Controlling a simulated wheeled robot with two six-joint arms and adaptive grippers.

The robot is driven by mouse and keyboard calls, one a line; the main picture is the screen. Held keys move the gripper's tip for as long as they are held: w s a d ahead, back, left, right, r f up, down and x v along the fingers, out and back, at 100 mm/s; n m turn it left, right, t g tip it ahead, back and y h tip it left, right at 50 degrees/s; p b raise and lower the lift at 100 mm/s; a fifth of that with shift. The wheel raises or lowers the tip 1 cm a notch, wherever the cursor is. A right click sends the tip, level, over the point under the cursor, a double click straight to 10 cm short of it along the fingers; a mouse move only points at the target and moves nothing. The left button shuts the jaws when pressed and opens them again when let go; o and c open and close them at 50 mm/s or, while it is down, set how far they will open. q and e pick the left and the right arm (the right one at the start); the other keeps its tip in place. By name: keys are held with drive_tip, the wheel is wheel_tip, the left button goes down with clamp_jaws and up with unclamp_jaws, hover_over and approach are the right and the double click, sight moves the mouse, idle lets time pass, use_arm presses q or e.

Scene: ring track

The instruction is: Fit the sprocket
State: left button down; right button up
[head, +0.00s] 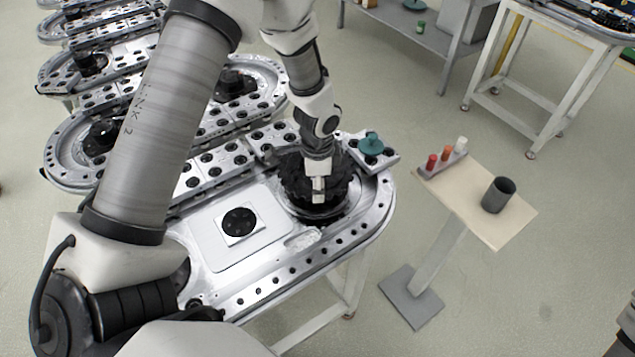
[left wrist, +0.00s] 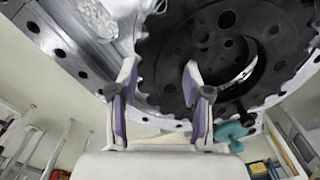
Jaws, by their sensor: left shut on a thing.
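The black toothed sprocket (head: 338,186) is at the right end of the silver ring track (head: 262,288), over the round seat there. My left gripper (head: 318,192) points down at it and is shut on it. In the left wrist view the sprocket (left wrist: 232,42) is large, with holes and a toothed edge, and the two fingers (left wrist: 160,88) reach up to it. I cannot tell whether the sprocket touches its seat.
A teal knobbed part (head: 372,145) sits on a holed plate behind the sprocket. A small stand (head: 490,228) at right carries a dark cup (head: 498,195) and a rack of coloured pegs (head: 441,163). Open floor lies between the track and the stand.

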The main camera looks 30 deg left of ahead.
use_arm(q)
drive_tip(key=shift+f+b, duration=0.55)
drive_tip(key=shift+f, duration=0.2)
drive_tip(key=c, duration=0.6)
unclamp_jaws()
drive_tip(key=shift+o, duration=0.8)
wheel_tip(320, 180, up, 12)
drive_tip(key=shift+s+d+r, duration=0.1)
